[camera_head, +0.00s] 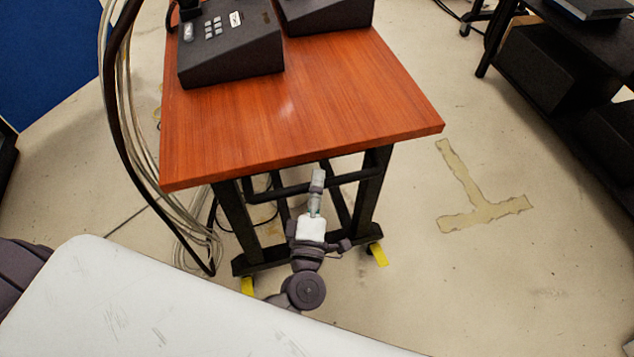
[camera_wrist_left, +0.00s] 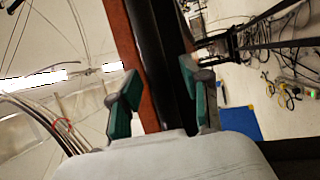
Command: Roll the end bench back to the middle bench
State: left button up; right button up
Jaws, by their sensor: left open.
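A bench with a reddish wood top (camera_head: 310,110) and a black metal frame (camera_head: 370,190) stands right in front of me. I take it as the end bench; I cannot make out a separate middle bench. My left gripper (camera_head: 317,178) is just under the top's near edge, at the black crossbar (camera_head: 270,190) between the legs. In the left wrist view the gripper (camera_wrist_left: 163,95) is open, its green-padded fingers on either side of a black bar (camera_wrist_left: 172,60) and the wood edge (camera_wrist_left: 122,40). Contact cannot be told. My right gripper is out of view.
Loose cables (camera_head: 125,110) hang along the left side. A black shelf (camera_head: 570,70) stands far right.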

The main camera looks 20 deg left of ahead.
aim_at(303, 144)
pick_arm(q)
jog(key=shift+w, duration=0.15)
grip_shut()
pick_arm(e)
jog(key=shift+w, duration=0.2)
pick_arm(q)
jog(key=shift+w+a, duration=0.1)
jog(key=shift+w+a+r, duration=0.1)
jog(key=shift+w+a, duration=0.05)
jog(key=w+a+b, duration=0.1)
jog(key=w+a, duration=0.9)
jog(key=w, duration=0.6)
jog(key=shift+a, duration=0.35)
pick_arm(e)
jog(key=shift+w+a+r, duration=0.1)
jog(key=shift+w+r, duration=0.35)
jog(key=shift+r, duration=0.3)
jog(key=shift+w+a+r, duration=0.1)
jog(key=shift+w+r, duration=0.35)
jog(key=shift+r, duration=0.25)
pick_arm(q)
jog(key=shift+s+f, duration=0.1)
jog(key=shift+f, duration=0.1)
